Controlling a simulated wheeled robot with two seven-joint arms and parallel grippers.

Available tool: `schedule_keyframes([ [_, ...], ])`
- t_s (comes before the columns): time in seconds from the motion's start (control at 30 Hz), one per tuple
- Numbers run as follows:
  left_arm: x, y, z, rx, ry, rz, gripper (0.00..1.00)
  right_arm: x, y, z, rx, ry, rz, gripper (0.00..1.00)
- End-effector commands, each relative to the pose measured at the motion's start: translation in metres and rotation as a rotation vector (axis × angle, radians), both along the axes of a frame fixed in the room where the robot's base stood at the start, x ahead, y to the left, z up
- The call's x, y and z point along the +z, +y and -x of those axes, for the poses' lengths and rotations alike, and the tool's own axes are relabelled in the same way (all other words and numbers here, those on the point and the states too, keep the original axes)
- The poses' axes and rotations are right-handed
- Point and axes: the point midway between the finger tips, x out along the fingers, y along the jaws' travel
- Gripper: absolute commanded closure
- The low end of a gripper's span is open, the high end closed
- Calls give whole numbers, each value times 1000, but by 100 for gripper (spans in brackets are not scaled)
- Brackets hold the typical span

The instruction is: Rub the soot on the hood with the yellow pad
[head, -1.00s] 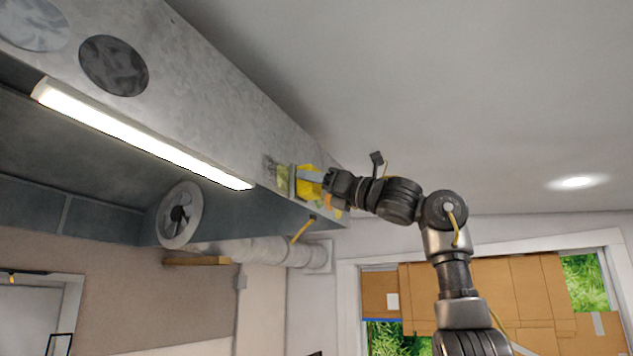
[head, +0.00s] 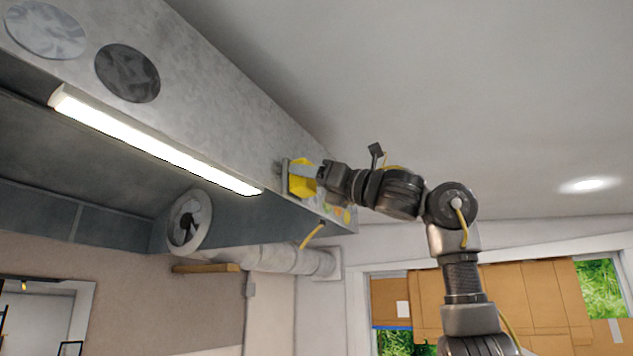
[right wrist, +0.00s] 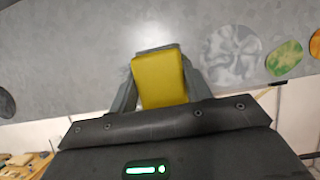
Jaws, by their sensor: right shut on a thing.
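The hood (head: 215,110) is a long grey metal box at upper left, with several round patches on its front face. A dark, soot-like patch (head: 127,73) and a paler grey patch (head: 45,30) are at its near end. My right gripper (head: 313,173) is shut on the yellow pad (head: 301,178) at the hood's far end, right of the dark patch. In the right wrist view the pad (right wrist: 161,80) sits between the fingers, facing the hood; I cannot tell if it touches. A mottled grey patch (right wrist: 233,53) is right of it. My left gripper is out of view.
A lit tube lamp (head: 150,140) runs along the hood's lower edge. Below are a round fan (head: 187,221) and a pale duct (head: 285,258). Green (right wrist: 284,57) and orange (right wrist: 315,43) patches lie right of the pad. The ceiling side is clear.

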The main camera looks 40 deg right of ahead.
Motion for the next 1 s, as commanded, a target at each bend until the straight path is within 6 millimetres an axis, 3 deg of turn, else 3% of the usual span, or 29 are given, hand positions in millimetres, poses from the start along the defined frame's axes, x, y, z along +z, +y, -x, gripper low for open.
schedule_keyframes([
  [0.37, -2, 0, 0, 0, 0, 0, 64, 0, 11, 3, 1, 0, 2, 70],
  [0.7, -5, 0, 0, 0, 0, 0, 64, 0, 37, 12, 1, -2, 2, 70],
  [1.0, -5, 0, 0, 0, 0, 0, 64, 0, 42, 14, 1, -1, 0, 70],
])
